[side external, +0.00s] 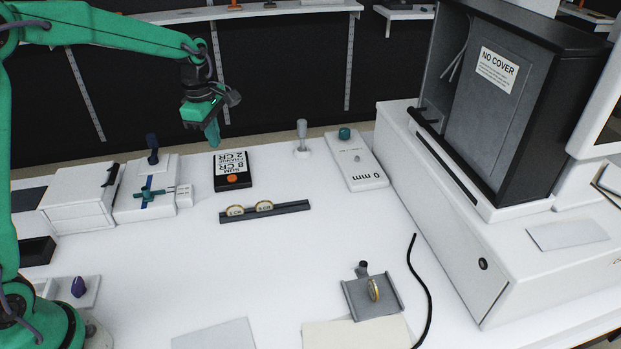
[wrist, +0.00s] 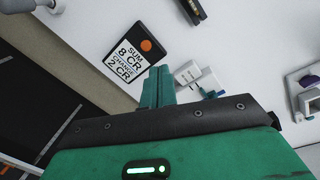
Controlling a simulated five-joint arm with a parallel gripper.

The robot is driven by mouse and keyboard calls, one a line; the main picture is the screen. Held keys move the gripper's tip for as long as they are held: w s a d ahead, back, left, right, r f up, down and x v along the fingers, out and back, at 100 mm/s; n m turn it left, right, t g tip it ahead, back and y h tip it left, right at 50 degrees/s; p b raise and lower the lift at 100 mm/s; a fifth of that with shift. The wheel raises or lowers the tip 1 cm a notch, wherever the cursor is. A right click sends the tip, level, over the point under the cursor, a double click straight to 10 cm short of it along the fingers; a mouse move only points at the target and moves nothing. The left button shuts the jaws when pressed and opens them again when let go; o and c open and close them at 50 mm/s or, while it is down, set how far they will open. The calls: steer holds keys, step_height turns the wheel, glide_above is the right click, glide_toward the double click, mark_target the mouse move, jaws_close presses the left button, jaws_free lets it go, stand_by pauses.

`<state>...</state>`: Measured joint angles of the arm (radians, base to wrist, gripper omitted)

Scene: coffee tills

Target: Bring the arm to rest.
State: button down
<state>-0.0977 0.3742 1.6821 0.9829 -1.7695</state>
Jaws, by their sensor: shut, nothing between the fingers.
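My gripper (side external: 212,133) hangs from the green arm in the upper left of the side view, fingers pointing down, above the back part of the white counter. Its two green fingers are together and empty; they also show in the wrist view (wrist: 158,88). A black box (side external: 232,169) with a white "SUM 8 CR, CHANGE 2 CR" label and an orange button stands on the counter below the gripper. The box shows in the wrist view (wrist: 133,50), beyond the fingertips and a little left. The gripper touches nothing that I can see.
A black rail (side external: 290,207) holds two coins. A grey tray (side external: 360,309) holds an upright gold coin. White boxes (side external: 78,197) stand at left, a "0 mm" block (side external: 357,163) and grey knob (side external: 302,133) at the back. The "NO COVER" machine (side external: 497,105) rises at right. The middle counter is bare.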

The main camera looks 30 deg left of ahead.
steer(key=s+d+r+m+t, duration=0.1)
steer(key=s+r+m, duration=0.2)
steer(key=s+m, duration=0.4)
steer(key=s+d+r+m+t, duration=0.2)
steer(key=s+m, duration=0.5)
steer(key=s, duration=0.3)
steer(key=s+d+r+m+t, duration=0.1)
steer(key=s+r+m, duration=0.2)
steer(key=s+m, duration=0.4)
steer(key=shift+s+d+r, duration=0.3)
steer(key=shift+s+d, duration=0.05)
steer(key=shift+s, duration=0.65)
